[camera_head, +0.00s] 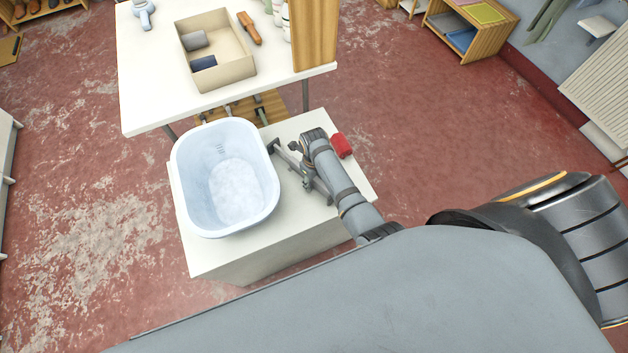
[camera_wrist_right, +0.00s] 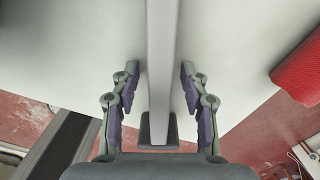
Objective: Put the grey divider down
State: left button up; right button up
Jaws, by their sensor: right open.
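The grey divider shows in the right wrist view as a long pale grey strip (camera_wrist_right: 162,55), seen along its edge, above a white top. My right gripper (camera_wrist_right: 160,92) is open, with one purple-padded finger on each side of the strip and a gap between each pad and it. In the head view my right gripper (camera_head: 291,160) is low over the white stand, right of the pale blue tub. The divider is hard to separate from the gripper and arm there. I cannot tell whether its lower edge touches the top. My left gripper is not in view.
The pale blue tub (camera_head: 181,165) takes up the left of the white stand (camera_head: 225,262). A red object (camera_head: 341,145) lies right of my gripper, also in the wrist view (camera_wrist_right: 300,72). A white table (camera_head: 150,95) behind holds a beige box (camera_head: 228,83) and a wooden panel (camera_head: 315,35).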

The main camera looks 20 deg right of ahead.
grip_shut()
jog(key=shift+r, duration=0.1)
dwell(0.3)
